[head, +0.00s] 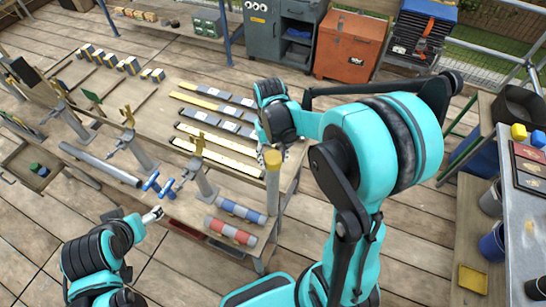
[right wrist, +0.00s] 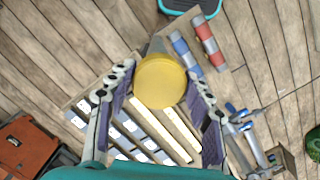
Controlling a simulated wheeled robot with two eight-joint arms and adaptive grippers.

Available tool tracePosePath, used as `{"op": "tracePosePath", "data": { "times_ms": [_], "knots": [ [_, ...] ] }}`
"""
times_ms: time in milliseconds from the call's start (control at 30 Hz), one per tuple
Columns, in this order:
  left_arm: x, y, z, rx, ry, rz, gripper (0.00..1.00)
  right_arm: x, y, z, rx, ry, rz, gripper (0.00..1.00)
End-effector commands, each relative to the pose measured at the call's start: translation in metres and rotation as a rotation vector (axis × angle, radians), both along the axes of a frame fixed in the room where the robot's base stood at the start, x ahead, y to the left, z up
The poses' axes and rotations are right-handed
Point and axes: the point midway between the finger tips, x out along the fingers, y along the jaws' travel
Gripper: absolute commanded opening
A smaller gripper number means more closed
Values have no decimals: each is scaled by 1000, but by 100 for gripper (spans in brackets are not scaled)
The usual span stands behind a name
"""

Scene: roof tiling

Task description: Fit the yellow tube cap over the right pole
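The yellow tube cap (head: 272,159) is at the top of the right pole (head: 272,192), in line with it; how far down it sits is not clear. My right gripper (right wrist: 161,78) has its fingertips on both sides of the yellow cap (right wrist: 160,84) and appears shut on it, seen from above in the right wrist view. A grey part of the pole (right wrist: 155,46) shows past the cap. My left gripper (head: 152,215) is low at the left, near the blue fittings on the table, and its finger opening is too small to read.
Blue (head: 241,211) and red tubes (head: 230,231) lie in front of the right pole. Tile strips (head: 215,120) lie behind it. A grey pipe (head: 100,163) lies at the left.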

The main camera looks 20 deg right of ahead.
Motion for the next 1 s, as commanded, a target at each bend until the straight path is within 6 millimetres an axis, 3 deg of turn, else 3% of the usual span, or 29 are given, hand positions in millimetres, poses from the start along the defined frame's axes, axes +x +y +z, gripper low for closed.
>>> {"op": "tracePosePath", "data": {
  "times_ms": [33,100,467,567,1000],
  "knots": [
    [0,0,0,0,0,0,75,0,0,0,0,0,0,61],
    [0,0,0,0,0,0,75,0,0,0,0,0,0,75],
    [0,0,0,0,0,0,75,1,0,4,0,0,0,75],
    [0,0,0,0,0,0,75,2,0,15,0,0,0,75],
    [0,0,0,0,0,0,75,13,-1,103,0,0,0,75]
  ]
}}
